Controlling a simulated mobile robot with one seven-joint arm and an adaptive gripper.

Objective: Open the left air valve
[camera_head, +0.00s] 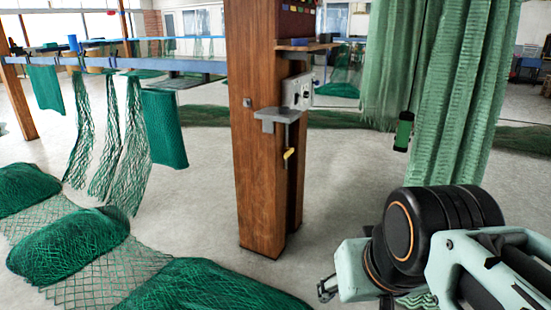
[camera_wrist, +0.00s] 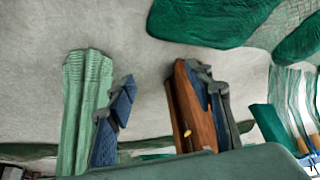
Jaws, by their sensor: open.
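A small yellow handle (camera_head: 288,154), which looks like an air valve lever, hangs below a grey bracket on the wooden post (camera_head: 258,130). I see only one such handle and cannot tell if it is the left valve. A yellow spot on the post also shows in the wrist view (camera_wrist: 187,132). My gripper (camera_wrist: 160,78) is open and nothing shows between its fingers. In the head view its pale green wrist is at the lower right, well apart from the post and handle.
A grey socket box (camera_head: 297,92) and a small shelf (camera_head: 305,45) are on the post. Green netting (camera_head: 440,80) hangs at the right. Rolled nets (camera_head: 70,240) lie on the floor at left. Grey floor (camera_head: 345,190) is clear between the post and my arm.

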